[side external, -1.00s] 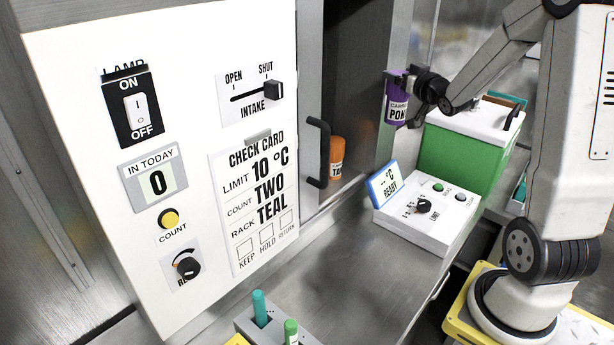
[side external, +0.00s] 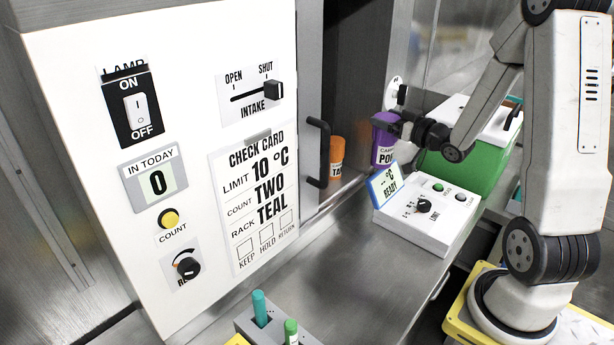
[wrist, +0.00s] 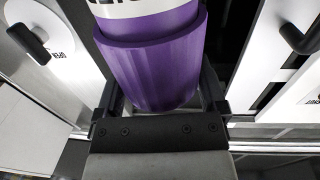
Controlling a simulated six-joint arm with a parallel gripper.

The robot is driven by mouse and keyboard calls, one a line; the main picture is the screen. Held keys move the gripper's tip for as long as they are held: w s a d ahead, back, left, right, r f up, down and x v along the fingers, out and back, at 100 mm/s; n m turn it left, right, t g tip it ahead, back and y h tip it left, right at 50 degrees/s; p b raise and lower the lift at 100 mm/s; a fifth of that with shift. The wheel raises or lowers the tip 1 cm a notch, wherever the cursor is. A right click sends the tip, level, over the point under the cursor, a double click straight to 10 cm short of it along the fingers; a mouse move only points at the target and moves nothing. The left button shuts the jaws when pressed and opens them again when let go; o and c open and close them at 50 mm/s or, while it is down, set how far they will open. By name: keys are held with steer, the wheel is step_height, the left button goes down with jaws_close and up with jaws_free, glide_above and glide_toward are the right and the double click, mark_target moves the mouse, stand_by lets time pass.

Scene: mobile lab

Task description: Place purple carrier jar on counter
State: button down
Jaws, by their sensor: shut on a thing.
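The purple carrier jar (side external: 384,142) has a white label and stands upright in my gripper (side external: 402,128). In the wrist view the purple jar (wrist: 152,62) fills the space between the two fingers of my gripper (wrist: 160,95), which is shut on it. The jar is in front of the back wall, behind the small display of the white control box. Its lower end is partly hidden by that display, so I cannot tell if it touches anything. The steel counter (side external: 345,275) runs along the front of the cabinet.
The white control box (side external: 440,225) with its tilted READY display (side external: 385,186) stands on the counter. A green box with a white lid (side external: 455,165) is behind it. An orange jar (side external: 337,155) stands inside the cabinet opening. A rack with teal and green tubes (side external: 262,320) is at the front. Mid-counter is clear.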

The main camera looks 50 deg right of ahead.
steer(key=a+f+n+y, duration=0.5)
steer(key=a+f+y, duration=0.2)
steer(key=a, duration=0.3)
steer(key=s+a+f+n+g+y, duration=0.3)
steer(key=s+a+n+g+y, duration=0.2)
steer(key=a, duration=0.5)
steer(key=s+a+f+n+g+y, duration=0.3)
steer(key=s+a+n+g+y, duration=0.3)
steer(key=s+a+g, duration=0.3)
steer(key=shift+s+a+n+y, duration=0.3)
steer(key=shift+s+a+y, duration=0.05)
steer(key=shift+a+y, duration=0.4)
steer(key=shift+f, duration=0.15)
steer(key=shift+f, duration=2)
steer(key=shift+f, duration=2.05)
